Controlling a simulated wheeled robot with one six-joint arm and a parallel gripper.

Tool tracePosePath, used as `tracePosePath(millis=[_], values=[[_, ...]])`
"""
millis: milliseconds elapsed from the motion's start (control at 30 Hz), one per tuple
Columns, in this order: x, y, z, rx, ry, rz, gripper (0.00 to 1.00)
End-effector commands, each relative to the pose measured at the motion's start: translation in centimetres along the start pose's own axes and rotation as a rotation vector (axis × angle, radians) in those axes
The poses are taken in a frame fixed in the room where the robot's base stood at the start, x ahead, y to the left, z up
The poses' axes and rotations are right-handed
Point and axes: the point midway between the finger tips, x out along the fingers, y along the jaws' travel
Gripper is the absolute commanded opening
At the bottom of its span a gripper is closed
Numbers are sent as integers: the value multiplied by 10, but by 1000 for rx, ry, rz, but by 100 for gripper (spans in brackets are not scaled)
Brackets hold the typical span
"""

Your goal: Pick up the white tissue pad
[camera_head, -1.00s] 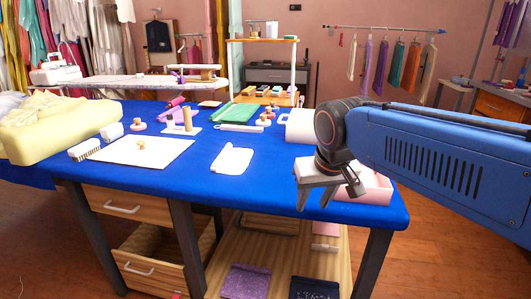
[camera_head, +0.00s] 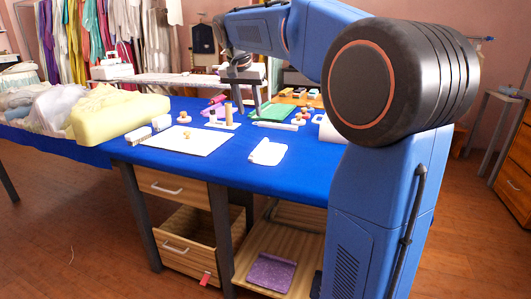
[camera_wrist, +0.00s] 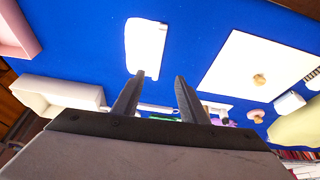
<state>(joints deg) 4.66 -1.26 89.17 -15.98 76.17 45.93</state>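The white tissue pad (camera_head: 267,151) lies flat on the blue-covered table (camera_head: 225,172), close to its front edge. It also shows in the wrist view (camera_wrist: 146,45), beyond my fingertips. My gripper (camera_wrist: 157,79) is open, with an empty gap between its two fingers. In the head view, my gripper (camera_head: 243,82) is above the table, behind the pad in the picture. The left finger's tip overlaps the pad's near end in the wrist view. I cannot tell its height above the pad.
A white board (camera_head: 188,139) with a small wooden knob lies left of the pad. A yellow padded block (camera_head: 120,113) stands further left. Wooden pegs, a white roll and small items lie behind. A pink tray (camera_wrist: 17,32) shows in the wrist view. Bare blue cloth surrounds the pad.

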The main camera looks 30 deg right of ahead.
Motion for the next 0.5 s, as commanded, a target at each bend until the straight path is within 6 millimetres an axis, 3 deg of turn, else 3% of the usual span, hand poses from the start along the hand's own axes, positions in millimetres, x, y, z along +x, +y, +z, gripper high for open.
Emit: tracePosePath(millis=[167, 500], values=[[20, 0, -3, 7, 0, 4, 39], [80, 0, -2, 5, -1, 3, 39]])
